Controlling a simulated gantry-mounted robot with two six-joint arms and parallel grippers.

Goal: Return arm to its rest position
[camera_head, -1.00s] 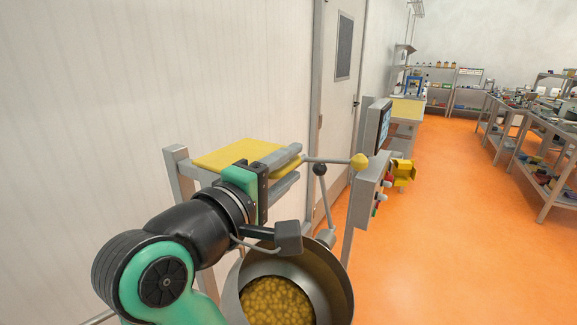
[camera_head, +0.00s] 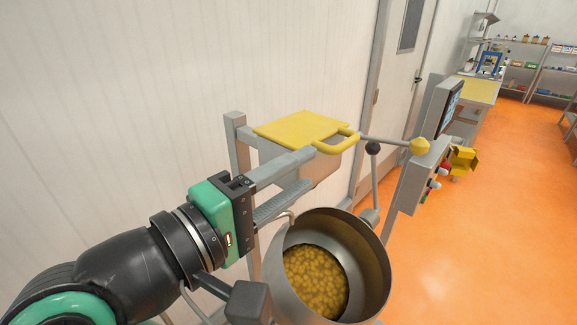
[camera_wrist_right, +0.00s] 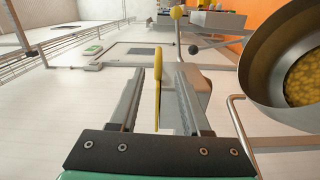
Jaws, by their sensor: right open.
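My right gripper (camera_head: 308,168) comes in from the lower left of the head view, with its two grey fingers spread and nothing held. A yellow lid with a looped handle (camera_head: 300,130) lies on a grey metal hopper just beyond the fingertips. The handle looks clear of the fingers. In the right wrist view, my right gripper (camera_wrist_right: 161,70) is open, and the yellow lid (camera_wrist_right: 158,88) shows edge-on in line with the gap between the fingers. My left gripper is not in view.
A steel funnel bowl (camera_head: 372,262) with yellow pellets stands right of and below the gripper. A lever with a yellow knob (camera_head: 419,146) and a control panel (camera_head: 425,170) stand to the right. A white wall (camera_head: 130,70) runs along the left. Orange floor is open at right.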

